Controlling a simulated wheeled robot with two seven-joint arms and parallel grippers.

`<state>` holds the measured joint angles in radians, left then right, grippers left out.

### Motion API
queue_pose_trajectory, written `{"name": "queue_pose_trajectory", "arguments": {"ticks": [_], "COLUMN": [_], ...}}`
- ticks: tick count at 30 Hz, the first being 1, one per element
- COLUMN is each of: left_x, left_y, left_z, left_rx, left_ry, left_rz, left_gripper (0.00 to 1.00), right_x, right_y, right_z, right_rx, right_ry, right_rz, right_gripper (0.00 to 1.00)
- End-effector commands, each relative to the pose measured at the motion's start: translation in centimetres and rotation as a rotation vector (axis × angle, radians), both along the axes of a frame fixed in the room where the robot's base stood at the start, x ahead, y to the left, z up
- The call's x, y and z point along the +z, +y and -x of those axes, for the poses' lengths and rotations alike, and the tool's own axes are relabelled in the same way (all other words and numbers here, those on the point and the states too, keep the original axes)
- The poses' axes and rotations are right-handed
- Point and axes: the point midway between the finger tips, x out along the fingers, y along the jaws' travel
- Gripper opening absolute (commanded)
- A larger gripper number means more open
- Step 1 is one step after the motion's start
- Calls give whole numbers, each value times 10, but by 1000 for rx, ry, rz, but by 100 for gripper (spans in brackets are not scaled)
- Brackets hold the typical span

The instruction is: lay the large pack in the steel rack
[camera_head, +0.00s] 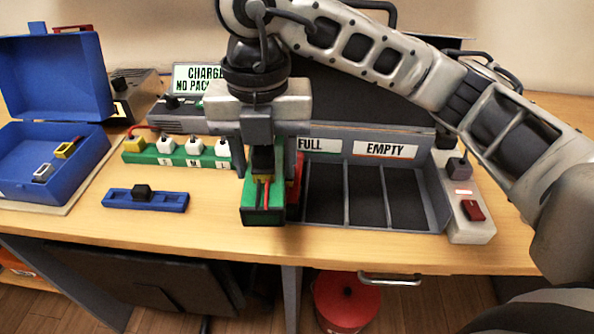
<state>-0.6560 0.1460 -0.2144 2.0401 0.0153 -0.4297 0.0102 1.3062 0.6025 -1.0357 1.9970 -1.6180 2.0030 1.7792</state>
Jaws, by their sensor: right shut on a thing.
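My right gripper (265,155) points down just left of the steel rack and is shut on a pack. The pack (263,214) is a green block with a dark top and thin red and dark leads. It hangs upright or nearly so between the fingers, at the rack's left end; whether it touches anything below is hard to tell. The grey steel rack (440,222) has several dark bays under "FULL" and "EMPTY" labels. The bays right of the gripper look empty. The rack's left end is partly hidden by the gripper and pack. My left gripper is not in view.
A green strip (180,158) with several lettered sockets stands to the left, with a blue holder (145,200) in front. An open blue case (45,165) is at far left. A charger display (197,78) stands behind. A white switch box (470,220) is right of the rack.

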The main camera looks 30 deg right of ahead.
Motion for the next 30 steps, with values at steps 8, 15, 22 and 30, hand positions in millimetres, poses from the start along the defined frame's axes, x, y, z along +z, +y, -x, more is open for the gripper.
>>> {"name": "queue_pose_trajectory", "arguments": {"ticks": [8, 15, 22, 30], "left_x": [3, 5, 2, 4], "left_y": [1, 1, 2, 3], "left_z": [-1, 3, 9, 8], "left_rx": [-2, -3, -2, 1], "left_ry": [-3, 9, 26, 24], "left_rz": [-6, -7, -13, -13], "left_gripper": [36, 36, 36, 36], "right_x": [0, -22, -57, -82], "right_y": [-14, -65, -105, -124], "right_z": [-4, -19, -32, -39], "right_rx": [-126, -129, -123, -118], "right_ry": [-1, 0, 0, -3], "right_rz": [1, 5, 5, 1], "right_gripper": [2, 2, 2, 2]}}
